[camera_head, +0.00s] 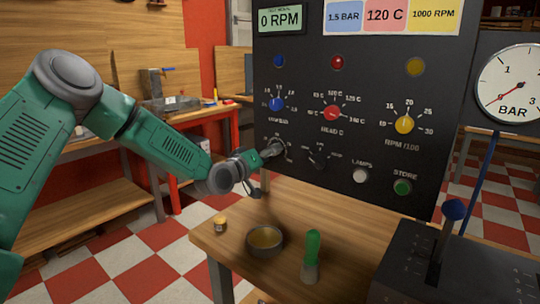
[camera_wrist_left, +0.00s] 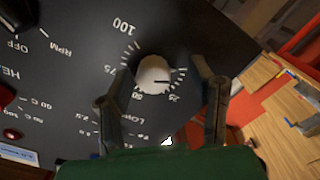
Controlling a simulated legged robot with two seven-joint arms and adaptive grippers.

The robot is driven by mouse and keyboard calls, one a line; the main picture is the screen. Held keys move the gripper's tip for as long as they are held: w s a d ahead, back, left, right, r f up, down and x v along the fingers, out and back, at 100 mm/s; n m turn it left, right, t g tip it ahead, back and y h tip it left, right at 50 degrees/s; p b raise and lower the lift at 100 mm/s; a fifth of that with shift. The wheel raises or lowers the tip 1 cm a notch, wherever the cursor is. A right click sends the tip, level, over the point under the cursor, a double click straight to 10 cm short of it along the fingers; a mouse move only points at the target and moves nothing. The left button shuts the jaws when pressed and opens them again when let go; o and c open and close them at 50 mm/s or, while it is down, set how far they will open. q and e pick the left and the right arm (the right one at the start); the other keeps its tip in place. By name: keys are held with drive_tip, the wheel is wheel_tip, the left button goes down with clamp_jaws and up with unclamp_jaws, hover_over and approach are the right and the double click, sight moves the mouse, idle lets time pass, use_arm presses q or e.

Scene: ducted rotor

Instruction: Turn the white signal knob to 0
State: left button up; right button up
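The white signal knob (camera_wrist_left: 153,72) sits on the black panel, seen in the left wrist view. Its dark pointer line points right in that picture, near the 25 mark; 50, 75 and 100 are printed around it. I cannot make out a 0. My left gripper (camera_wrist_left: 166,68) is open, with one finger on each side of the knob and a visible gap at least on the right side. In the head view my left gripper (camera_head: 277,150) is at the panel's lower left and hides the knob. My right gripper is not in view.
The panel (camera_head: 300,85) also carries a blue knob (camera_head: 276,104), red knob (camera_head: 332,113), yellow knob (camera_head: 404,125), white lamp button (camera_head: 360,175) and green button (camera_head: 402,187). A bowl (camera_head: 265,241) and green-handled tool (camera_head: 312,250) stand on the wooden table (camera_head: 215,240) below.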

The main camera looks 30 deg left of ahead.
use_arm(q)
drive_tip(key=shift+r, duration=0.1)
drive_tip(key=s+a, duration=0.1)
drive_tip(key=s, duration=1.1)
